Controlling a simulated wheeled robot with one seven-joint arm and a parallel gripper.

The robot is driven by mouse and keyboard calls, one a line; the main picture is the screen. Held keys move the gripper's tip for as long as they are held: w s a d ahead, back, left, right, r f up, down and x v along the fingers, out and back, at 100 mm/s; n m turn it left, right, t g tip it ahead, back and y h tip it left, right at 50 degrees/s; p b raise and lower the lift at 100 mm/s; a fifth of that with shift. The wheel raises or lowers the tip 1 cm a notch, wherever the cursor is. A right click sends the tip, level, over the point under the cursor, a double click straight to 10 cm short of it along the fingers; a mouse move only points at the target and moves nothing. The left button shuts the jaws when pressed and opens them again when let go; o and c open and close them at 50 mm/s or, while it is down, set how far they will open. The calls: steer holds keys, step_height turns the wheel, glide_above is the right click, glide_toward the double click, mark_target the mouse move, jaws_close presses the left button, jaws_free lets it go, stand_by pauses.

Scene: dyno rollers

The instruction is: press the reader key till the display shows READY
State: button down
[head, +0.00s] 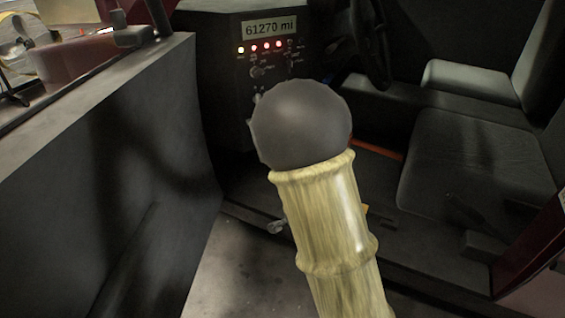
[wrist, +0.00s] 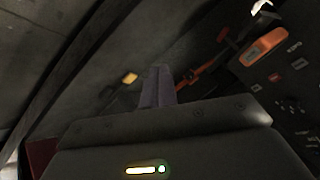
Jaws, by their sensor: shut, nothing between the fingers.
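The lit display (head: 269,28) on the car's dark dash panel reads "61270 mi" in the head view. A row of small lights (head: 266,47), mostly red, glows below it. I cannot tell which part is the reader key. My gripper (wrist: 158,72) shows in the wrist view with its fingers together and empty, pointing into the dark footwell, apart from anything I can make out. In the head view my arm covers the middle and hides the gripper. An orange part (wrist: 263,47) lies at the upper right of the wrist view, beside a dark panel with small marks.
An open dark door (head: 110,170) stands at the left. The seat (head: 465,160) is at the right, with the steering wheel (head: 370,45) behind. A small yellow piece (wrist: 129,77) lies left of the fingertips. Bare floor (head: 235,265) shows between door and sill.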

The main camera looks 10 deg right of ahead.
steer(key=w+r+m+t+h+b, duration=0.1)
steer(key=w+r+m+t+h, duration=0.1)
steer(key=w, duration=0.5)
steer(key=m+t+h, duration=0.1)
steer(key=m+t, duration=0.1)
steer(key=t, duration=0.1)
steer(key=shift+r+m+t+h, duration=0.25)
steer(key=shift+m+t+h, duration=0.05)
steer(key=shift+m+t, duration=0.1)
steer(key=shift+w+a, duration=0.1)
steer(key=shift+a, duration=0.05)
steer(key=w+a+p, duration=0.1)
steer(key=w+a, duration=0.1)
steer(key=w, duration=0.6)
steer(key=shift+a, duration=0.4)
steer(key=shift+w, duration=0.1)
stand_by(0.9)
steer(key=shift+w+a, duration=0.1)
steer(key=shift+w, duration=0.25)
